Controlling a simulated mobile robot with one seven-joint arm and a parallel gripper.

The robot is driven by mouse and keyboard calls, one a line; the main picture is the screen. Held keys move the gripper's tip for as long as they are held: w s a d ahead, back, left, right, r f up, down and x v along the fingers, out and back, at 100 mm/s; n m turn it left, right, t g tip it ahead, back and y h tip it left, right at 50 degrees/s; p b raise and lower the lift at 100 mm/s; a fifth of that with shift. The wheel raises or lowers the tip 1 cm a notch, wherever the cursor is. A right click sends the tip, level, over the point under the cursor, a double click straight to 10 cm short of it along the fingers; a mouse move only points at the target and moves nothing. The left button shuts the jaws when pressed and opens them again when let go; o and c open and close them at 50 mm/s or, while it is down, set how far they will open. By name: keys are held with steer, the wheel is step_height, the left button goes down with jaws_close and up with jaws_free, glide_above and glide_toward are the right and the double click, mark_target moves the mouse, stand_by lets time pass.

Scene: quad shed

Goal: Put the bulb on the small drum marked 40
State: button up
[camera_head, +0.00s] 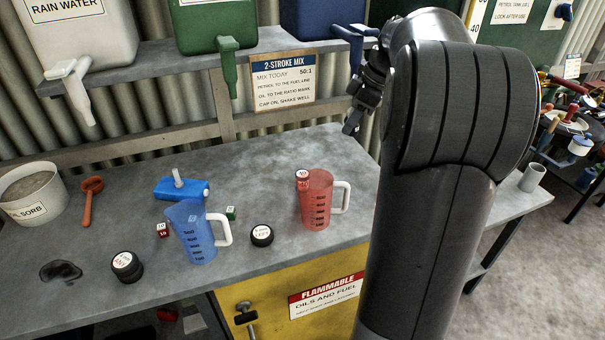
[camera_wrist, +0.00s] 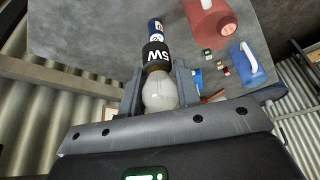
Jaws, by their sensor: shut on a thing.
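My gripper (camera_head: 353,120) hangs over the back right of the bench, partly behind my arm. In the wrist view my gripper (camera_wrist: 158,88) is shut on a whitish, translucent bulb (camera_wrist: 160,94). A black piece with white lettering (camera_wrist: 157,55) and a dark blue piece with a pale mark (camera_wrist: 156,28) line up beyond it. I cannot tell whether they touch the bulb. A small red drum with a white top label (camera_head: 302,180) is at the red jug's left rim; its number is too small to read surely. No drum clearly reads 40.
A red jug (camera_head: 318,205) and a blue jug (camera_head: 193,235) stand on the grey bench (camera_head: 300,150). Black lidded pots (camera_head: 262,235) (camera_head: 127,266), small cubes (camera_head: 163,230) and a blue tool (camera_head: 180,188) lie around them. A shelf with containers overhangs the back.

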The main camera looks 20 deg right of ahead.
steer(key=shift+w+a+f, duration=0.15)
steer(key=shift+w+a, duration=0.35)
steer(key=shift+w, duration=0.1)
glide_above(301, 173)
step_height(301, 173, down, 12)
steer(key=shift+a, duration=0.1)
steer(key=shift+f, duration=1.9)
steer(key=shift+f, duration=0.15)
steer(key=o, duration=1)
